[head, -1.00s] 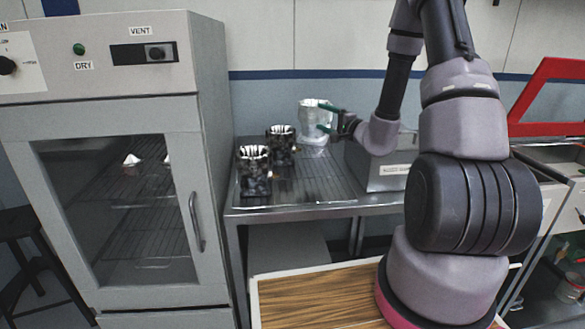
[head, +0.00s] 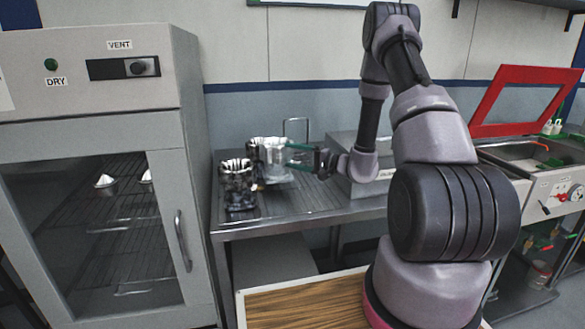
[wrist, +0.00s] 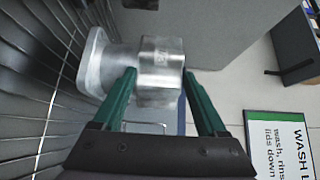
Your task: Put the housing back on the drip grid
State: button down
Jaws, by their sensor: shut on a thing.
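My gripper (head: 296,155) has green fingers and is shut on a silver, flanged housing (wrist: 160,70), which also shows in the head view (head: 274,158). The housing is upright over the back of the drip grid (head: 285,200), close beside the dark housings. In the wrist view its flange is toward the wire bars of the grid (wrist: 35,75); I cannot tell whether it touches them. A dark, blotched housing (head: 237,188) stands on the grid at front left. A second dark housing (head: 254,152) behind it is partly hidden.
A grey box (head: 352,185) stands right of the grid. A drying cabinet (head: 100,75) with a closed glass door is at left. A sink with a raised red frame (head: 497,93) is at right. The front right of the grid is clear.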

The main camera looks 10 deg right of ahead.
aim_at(284, 163)
jog(key=shift+f, duration=1.85)
